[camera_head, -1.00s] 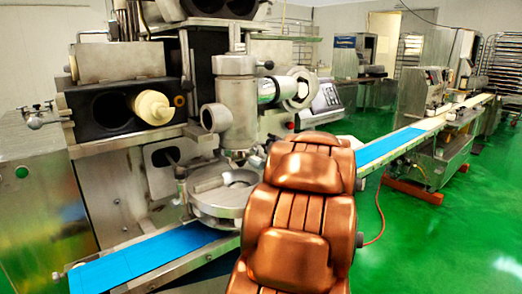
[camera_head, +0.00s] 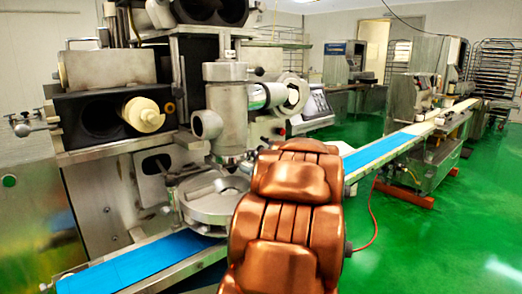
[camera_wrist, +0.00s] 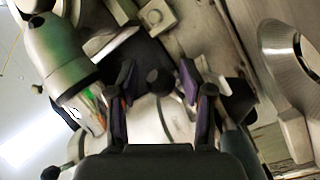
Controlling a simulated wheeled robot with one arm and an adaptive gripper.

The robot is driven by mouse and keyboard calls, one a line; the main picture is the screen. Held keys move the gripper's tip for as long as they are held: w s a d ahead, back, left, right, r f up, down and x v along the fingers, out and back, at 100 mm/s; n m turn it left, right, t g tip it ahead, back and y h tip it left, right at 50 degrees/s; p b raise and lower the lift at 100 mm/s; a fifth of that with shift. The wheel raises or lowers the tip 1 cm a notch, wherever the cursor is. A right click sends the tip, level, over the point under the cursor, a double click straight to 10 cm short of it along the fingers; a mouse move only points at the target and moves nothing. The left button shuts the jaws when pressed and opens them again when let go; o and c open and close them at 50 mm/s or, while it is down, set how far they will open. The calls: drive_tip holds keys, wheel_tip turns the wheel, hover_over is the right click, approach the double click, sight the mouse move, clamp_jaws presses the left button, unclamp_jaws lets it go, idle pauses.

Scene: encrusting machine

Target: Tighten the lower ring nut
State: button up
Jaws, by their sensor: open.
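The encrusting machine's vertical steel cylinder (camera_head: 225,98) stands left of my copper-coloured arm, with a clear side pipe and a lobed metal ring (camera_head: 291,96) at its right. A round metal housing (camera_head: 212,203) sits below the cylinder. I cannot tell for certain which part is the lower ring nut; my arm covers part of that area. My gripper (camera_wrist: 157,83) is open in the wrist view, and hidden in the head view. A black knob (camera_wrist: 159,82) and a pale, rounded metal part (camera_wrist: 164,121) show between and behind its fingers; contact cannot be told.
A blue conveyor belt (camera_head: 140,263) runs under the machine and on to the back right. In the wrist view, a metal cylinder (camera_wrist: 60,56) is close on the left and a flared metal ring (camera_wrist: 290,50) on the right. Green floor (camera_head: 440,235) is open at the right.

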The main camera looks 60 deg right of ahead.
drive_tip(key=shift+s, duration=0.1)
drive_tip(key=v, duration=0.8)
idle(0.3)
